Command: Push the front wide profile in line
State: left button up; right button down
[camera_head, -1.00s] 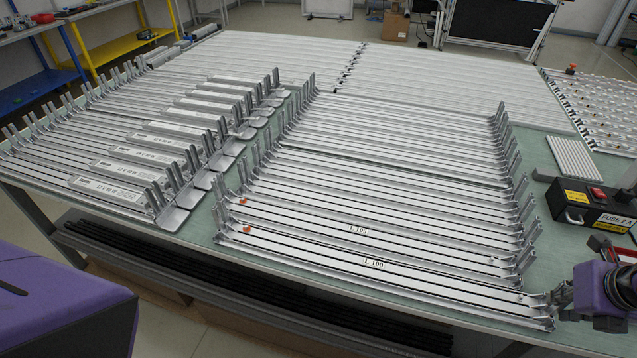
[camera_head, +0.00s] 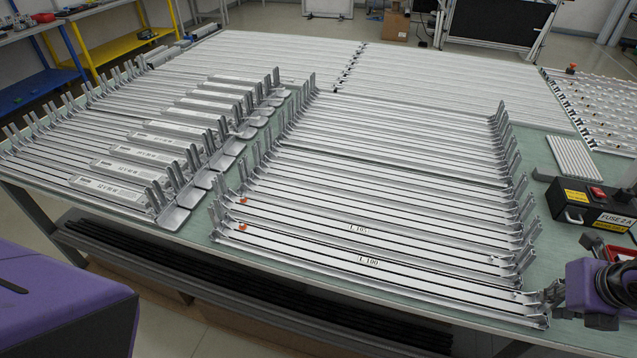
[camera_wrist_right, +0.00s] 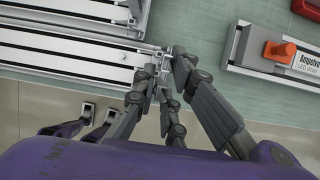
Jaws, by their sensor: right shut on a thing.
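The front wide profile (camera_head: 368,262), a long silver bar marked "L 100" with dark grooves, lies along the table's front edge. Its right end also shows in the right wrist view (camera_wrist_right: 75,60). My right gripper (camera_head: 552,296) is at this right end, with its fingers shut on the end piece; in the right wrist view the fingertips (camera_wrist_right: 163,66) close around it. The fingers hide part of the end. Behind it lies a parallel profile marked "L 105" (camera_head: 358,229). My left gripper is not in view.
More wide profiles (camera_head: 400,145) lie in rows behind. Profiles with labelled blocks (camera_head: 110,187) lie to the left, a green strip of table between. A black box with a red switch (camera_head: 590,200) stands right. An LED driver unit (camera_wrist_right: 275,50) shows in the wrist view.

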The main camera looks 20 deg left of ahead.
jog(key=shift+s+a, duration=0.1)
jog(key=shift+a, duration=0.6)
dwell(0.6)
jog(key=c, duration=1.7)
grip_release()
